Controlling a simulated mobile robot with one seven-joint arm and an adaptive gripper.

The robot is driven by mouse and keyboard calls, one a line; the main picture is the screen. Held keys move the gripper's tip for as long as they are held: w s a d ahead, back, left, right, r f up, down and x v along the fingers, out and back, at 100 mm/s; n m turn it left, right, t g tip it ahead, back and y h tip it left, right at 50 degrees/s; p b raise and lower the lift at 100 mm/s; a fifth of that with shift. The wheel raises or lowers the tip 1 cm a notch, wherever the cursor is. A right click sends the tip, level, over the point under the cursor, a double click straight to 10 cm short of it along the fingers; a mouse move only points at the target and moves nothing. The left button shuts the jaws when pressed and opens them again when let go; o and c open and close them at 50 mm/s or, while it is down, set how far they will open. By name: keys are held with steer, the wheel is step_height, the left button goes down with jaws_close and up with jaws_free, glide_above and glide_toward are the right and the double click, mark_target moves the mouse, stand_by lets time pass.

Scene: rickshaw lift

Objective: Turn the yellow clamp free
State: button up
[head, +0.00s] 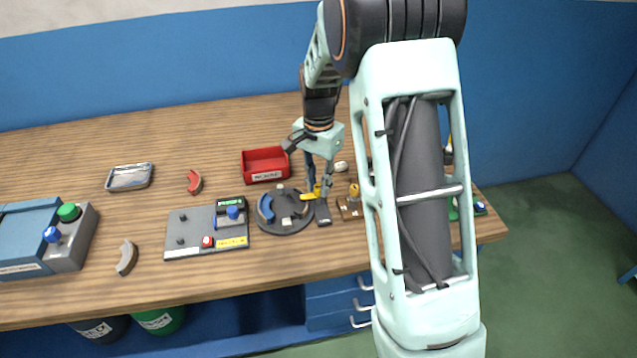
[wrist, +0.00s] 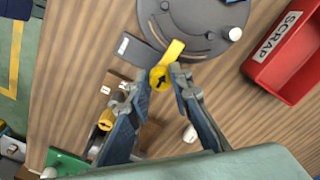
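The yellow clamp (wrist: 171,53) has a round knob with a black arrow and a flat yellow arm that reaches over the edge of a dark round plate (wrist: 205,18). In the head view the clamp (head: 308,197) sits at the plate's right edge, beside a dark grey bar (head: 323,214). My gripper (wrist: 158,77) is open, with one fingertip on each side of the knob. The right fingertip looks close to the knob; I cannot tell whether it touches. In the head view my gripper (head: 319,187) points down over the clamp and partly hides it.
A red SCRAP bin (wrist: 290,55) stands near the plate. A brown block with a yellow knob (head: 353,191) is just right of the clamp. A blue curved piece (head: 265,208) lies on the plate. A grey panel (head: 190,226) stands left; bare wood lies behind.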

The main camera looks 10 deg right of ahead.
jaws_close()
steer(key=shift+n, duration=0.3)
steer(key=n, duration=0.8)
steer(key=shift+d, duration=0.1)
steer(key=n, duration=0.4)
steer(key=shift+r, duration=0.1)
steer(key=n, duration=0.5)
steer(key=shift+p, duration=0.35)
steer(key=shift+n, duration=0.3)
